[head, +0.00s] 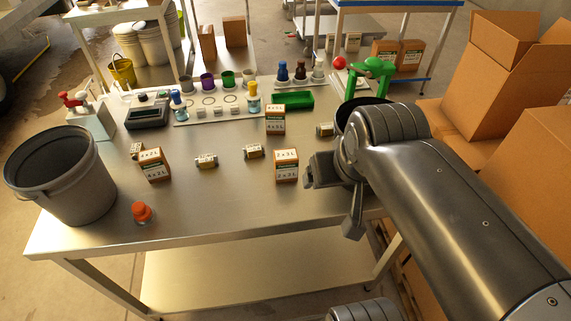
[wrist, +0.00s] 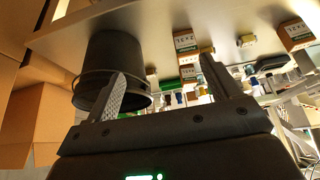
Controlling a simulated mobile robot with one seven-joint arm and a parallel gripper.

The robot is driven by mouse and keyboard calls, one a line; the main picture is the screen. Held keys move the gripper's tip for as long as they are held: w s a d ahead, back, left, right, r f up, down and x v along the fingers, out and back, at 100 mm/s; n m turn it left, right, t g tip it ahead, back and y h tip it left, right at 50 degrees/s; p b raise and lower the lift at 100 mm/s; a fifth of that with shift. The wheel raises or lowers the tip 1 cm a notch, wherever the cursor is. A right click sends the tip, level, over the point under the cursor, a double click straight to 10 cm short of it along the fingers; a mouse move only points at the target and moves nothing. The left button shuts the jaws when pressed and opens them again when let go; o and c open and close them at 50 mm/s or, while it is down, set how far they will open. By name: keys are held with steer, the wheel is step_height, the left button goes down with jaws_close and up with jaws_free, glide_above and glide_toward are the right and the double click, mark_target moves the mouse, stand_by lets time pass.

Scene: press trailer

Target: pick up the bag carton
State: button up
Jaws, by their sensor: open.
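Three small brown cartons with white label bands stand on the steel table: one at the front middle (head: 286,165), one behind it (head: 275,119), one at the left (head: 154,164). I cannot read which is the bag carton. My gripper (head: 309,171) is just right of the front middle carton in the head view, its fingers partly hidden by my arm. In the wrist view my gripper (wrist: 165,85) is open, with nothing between the fingers.
Small labelled packs (head: 206,161) lie between the cartons. A grey bucket (head: 62,178) and an orange-capped jar (head: 142,212) are at the left. A dark bucket (wrist: 108,65) is beside my gripper. A green tray (head: 293,101) and bottle rack are behind. Large boxes (head: 491,85) stand right.

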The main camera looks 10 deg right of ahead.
steer(key=g, duration=0.6)
glide_above(286, 155)
step_height(286, 155, down, 5)
step_height(286, 155, down, 10)
steer(key=shift+w+f, duration=0.1)
steer(key=shift+f, duration=0.1)
steer(key=shift+c, duration=0.3)
steer(key=c, duration=1.1)
